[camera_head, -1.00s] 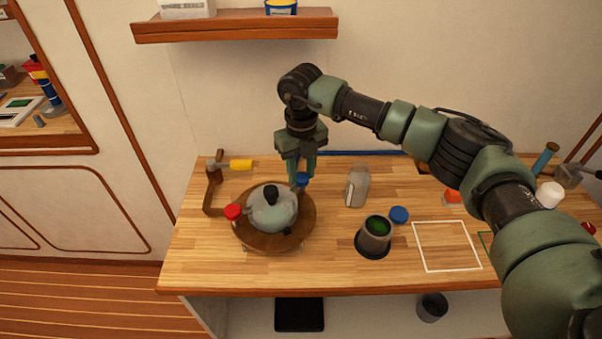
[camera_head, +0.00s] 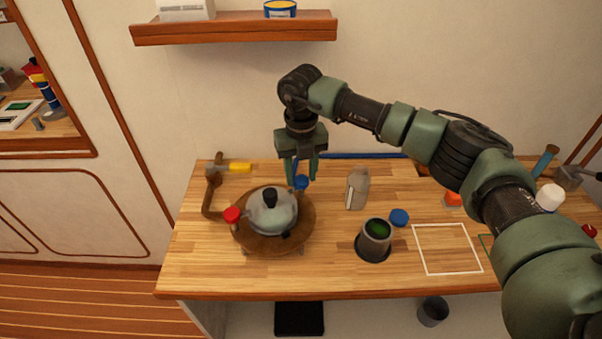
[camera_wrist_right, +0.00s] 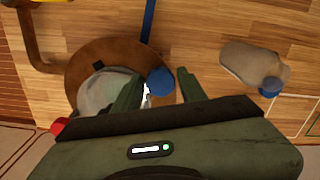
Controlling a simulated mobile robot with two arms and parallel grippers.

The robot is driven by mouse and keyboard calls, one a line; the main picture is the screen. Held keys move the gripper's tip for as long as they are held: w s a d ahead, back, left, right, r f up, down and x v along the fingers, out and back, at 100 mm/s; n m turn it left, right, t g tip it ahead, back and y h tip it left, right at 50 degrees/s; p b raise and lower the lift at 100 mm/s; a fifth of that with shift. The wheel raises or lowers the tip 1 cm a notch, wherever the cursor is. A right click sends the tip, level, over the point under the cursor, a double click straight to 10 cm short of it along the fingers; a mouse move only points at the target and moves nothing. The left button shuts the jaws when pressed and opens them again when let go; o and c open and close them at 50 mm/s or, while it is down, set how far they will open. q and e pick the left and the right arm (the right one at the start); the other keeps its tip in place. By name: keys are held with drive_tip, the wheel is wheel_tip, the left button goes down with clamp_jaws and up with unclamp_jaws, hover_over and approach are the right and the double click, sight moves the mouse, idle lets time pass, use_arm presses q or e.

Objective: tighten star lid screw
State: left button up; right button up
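A grey domed lid (camera_head: 285,211) with a black knob (camera_head: 270,198) on top sits on a round brown wooden base (camera_head: 303,222). A red screw knob (camera_head: 232,215) stands at its left edge and a blue screw knob (camera_head: 301,182) at its upper right. My right gripper (camera_head: 301,180) points down over the blue knob with its fingers apart. In the right wrist view the blue knob (camera_wrist_right: 160,81) shows between the two fingers, with a clear gap to the right finger. My left gripper is not in view.
Right of the lid stand a grey bottle (camera_head: 357,190), a dark cup with green contents (camera_head: 376,236) and a blue cap (camera_head: 399,217). A white outlined square (camera_head: 446,248) on the bench is empty. A shelf (camera_head: 235,29) hangs above.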

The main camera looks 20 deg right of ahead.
sight(301, 178)
drive_tip(key=shift+o, duration=0.5)
wheel_tip(301, 178, up, 8)
drive_tip(key=shift+f+b, duration=0.1)
drive_tip(key=shift+b, duration=0.75)
drive_tip(key=shift+f, duration=0.1)
